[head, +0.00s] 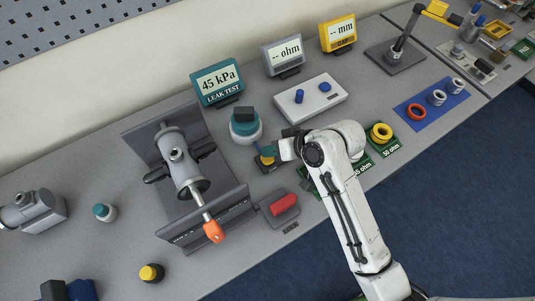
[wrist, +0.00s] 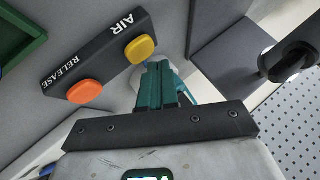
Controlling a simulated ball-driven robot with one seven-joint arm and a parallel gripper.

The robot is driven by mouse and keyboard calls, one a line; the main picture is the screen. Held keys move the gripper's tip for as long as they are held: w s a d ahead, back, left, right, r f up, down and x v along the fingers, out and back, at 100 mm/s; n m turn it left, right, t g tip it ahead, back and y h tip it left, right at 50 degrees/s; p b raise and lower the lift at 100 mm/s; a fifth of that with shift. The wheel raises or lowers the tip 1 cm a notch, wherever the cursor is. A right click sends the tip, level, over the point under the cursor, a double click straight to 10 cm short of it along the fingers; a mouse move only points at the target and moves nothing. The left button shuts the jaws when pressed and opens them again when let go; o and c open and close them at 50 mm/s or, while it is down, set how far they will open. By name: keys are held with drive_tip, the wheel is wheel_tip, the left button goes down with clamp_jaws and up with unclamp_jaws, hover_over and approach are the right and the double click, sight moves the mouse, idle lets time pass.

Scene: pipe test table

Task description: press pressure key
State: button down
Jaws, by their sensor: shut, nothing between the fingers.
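A dark key box lettered AIR and RELEASE (wrist: 100,62) shows in the wrist view, with a yellow key (wrist: 141,49) by AIR and an orange key (wrist: 85,91) by RELEASE. The box is partly covered by my arm in the head view, where the yellow key (head: 267,160) shows. My gripper (wrist: 158,67) has teal fingers, shut and empty. The fingertips are right beside the yellow key; I cannot tell whether they touch it. In the head view my gripper (head: 269,152) is over the box. The teal leak test display (head: 218,82) reads 45 kPa.
A teal-and-white round device (head: 245,126) stands just behind the key box. A grey fixture (head: 228,212) with a clamped pipe is to the left. A red block (head: 283,203) on a grey base is in front. Green trays with rings (head: 381,133) are to the right.

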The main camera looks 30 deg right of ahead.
sight(272, 159)
wheel_tip(272, 159, up, 5)
drive_tip(key=p, duration=0.4)
idle(0.4)
idle(0.7)
